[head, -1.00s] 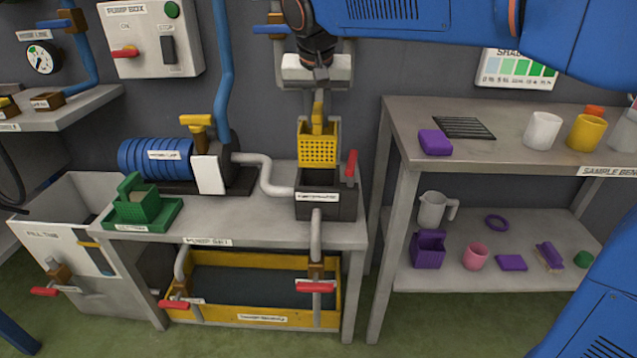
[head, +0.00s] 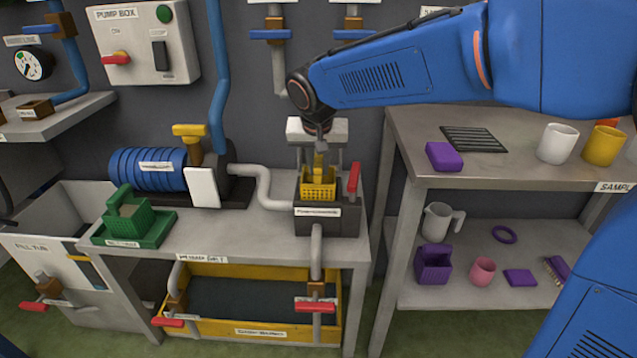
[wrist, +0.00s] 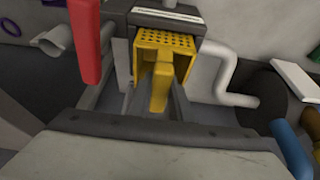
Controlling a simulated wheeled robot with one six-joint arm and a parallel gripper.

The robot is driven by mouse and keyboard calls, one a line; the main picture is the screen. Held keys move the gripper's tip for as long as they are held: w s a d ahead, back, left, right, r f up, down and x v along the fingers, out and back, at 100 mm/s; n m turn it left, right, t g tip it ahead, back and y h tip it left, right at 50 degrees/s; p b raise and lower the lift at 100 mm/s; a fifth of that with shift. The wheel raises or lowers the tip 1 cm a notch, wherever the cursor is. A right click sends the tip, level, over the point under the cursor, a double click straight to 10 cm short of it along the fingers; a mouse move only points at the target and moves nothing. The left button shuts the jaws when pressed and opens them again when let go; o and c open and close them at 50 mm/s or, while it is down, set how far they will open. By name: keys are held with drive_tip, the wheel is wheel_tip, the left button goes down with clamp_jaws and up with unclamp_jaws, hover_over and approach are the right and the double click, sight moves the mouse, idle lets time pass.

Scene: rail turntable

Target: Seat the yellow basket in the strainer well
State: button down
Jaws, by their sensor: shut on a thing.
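The yellow basket (head: 318,184) is a perforated box with an upright handle. In the head view its lower part is hidden inside the dark grey strainer well (head: 326,222), and its upper part shows above the rim. I cannot tell whether it rests on the bottom. My gripper (head: 320,150) is above the well, shut on the basket's handle. In the wrist view the basket (wrist: 165,52) and its handle (wrist: 159,90) show between my fingers, at the well (wrist: 165,18).
A red lever (head: 354,178) stands up at the well's right side. A white pipe (head: 268,185) runs into the well from the blue pump (head: 150,169). A green basket (head: 128,215) sits in a green tray at the bench's left. The sample bench (head: 500,165) stands to the right.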

drive_tip(key=shift+f, duration=2.6)
drive_tip(key=shift+f, duration=0.1)
drive_tip(key=c, duration=1.6)
unclamp_jaws()
drive_tip(key=v, duration=1.2)
